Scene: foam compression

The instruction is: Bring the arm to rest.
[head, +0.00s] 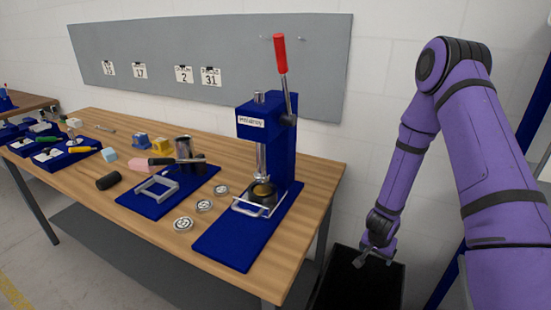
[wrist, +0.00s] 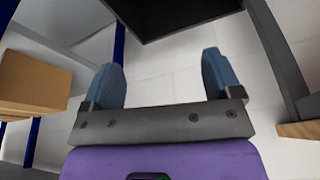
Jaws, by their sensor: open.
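My purple arm hangs down at the right of the head view, clear of the bench. My gripper (head: 377,257) is at its lower end, above a black bin (head: 362,285) on the floor. In the wrist view my gripper (wrist: 168,80) shows two blue fingers spread wide apart with nothing between them. The bin's dark body also shows at the top of the wrist view (wrist: 170,15).
The wooden bench (head: 262,270) stands left of my arm. It bears a blue press (head: 268,140) with a red-tipped lever, round weights (head: 183,223) and several tools. A cardboard box (wrist: 35,82) shows at the wrist view's left.

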